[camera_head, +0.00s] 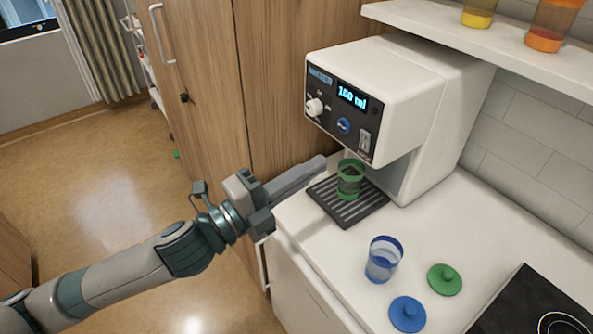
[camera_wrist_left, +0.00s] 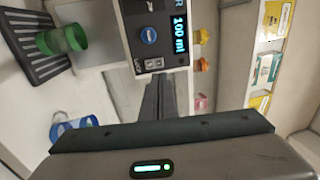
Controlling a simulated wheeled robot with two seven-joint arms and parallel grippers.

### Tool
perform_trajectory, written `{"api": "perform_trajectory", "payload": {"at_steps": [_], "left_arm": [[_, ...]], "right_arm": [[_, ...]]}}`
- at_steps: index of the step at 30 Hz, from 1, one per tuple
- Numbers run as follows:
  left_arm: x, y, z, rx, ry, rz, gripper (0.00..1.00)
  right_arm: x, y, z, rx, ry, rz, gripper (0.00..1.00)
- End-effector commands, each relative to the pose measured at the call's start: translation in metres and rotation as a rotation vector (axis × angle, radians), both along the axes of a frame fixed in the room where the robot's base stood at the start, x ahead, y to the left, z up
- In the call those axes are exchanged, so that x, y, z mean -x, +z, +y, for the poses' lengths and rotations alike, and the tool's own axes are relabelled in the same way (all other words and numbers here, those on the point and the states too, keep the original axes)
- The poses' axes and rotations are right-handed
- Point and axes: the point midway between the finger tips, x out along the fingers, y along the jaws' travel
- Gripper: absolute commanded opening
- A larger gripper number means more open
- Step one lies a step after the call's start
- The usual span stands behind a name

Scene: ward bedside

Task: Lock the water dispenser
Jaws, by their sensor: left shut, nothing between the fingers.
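The white water dispenser (camera_head: 405,85) stands on the counter. Its dark front panel has a lit "100 ml" display (camera_head: 353,96), a white knob (camera_head: 314,107), a blue button (camera_head: 344,125) and a small pale switch (camera_head: 365,140). In the left wrist view the switch (camera_wrist_left: 148,64) lies just beyond the fingertips, beside the blue button (camera_wrist_left: 148,35). My left gripper (camera_head: 320,163) is shut and empty, in front of and below the panel; its fingers also show in the left wrist view (camera_wrist_left: 160,82). A green cup (camera_head: 350,180) stands on the drip tray (camera_head: 335,208) under the spout area.
A blue cup (camera_head: 382,260), a green lid (camera_head: 444,280) and a blue lid (camera_head: 407,314) are on the white counter (camera_head: 330,250). A black hob (camera_head: 540,310) is at the right. A shelf (camera_head: 470,35) with coloured cups is above. Wooden cabinets (camera_head: 200,90) stand left.

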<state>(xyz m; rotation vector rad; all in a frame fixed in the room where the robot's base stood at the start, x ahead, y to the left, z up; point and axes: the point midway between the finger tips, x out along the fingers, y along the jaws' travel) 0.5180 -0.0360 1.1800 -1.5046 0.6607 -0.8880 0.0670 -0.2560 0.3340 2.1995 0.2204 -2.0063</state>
Motion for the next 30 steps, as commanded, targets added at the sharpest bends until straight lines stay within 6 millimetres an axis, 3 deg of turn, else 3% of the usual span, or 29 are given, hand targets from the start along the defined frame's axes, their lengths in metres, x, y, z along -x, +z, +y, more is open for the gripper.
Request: {"api": "perform_trajectory", "payload": {"at_steps": [9,15,30], "left_arm": [[-0.031,0.013,-0.048,0.000,-0.001,0.000,0.00],[-0.044,0.015,-0.068,-0.001,-0.001,0.000,0.00],[-0.050,0.014,-0.076,-0.001,0.000,0.000,0.00]], "right_arm": [[0.000,0.027,0.000,0.000,0.000,0.000,0.31],[0.000,0.039,0.000,0.000,0.000,0.000,0.31],[0.000,0.042,0.000,0.000,0.000,0.000,0.31]]}}
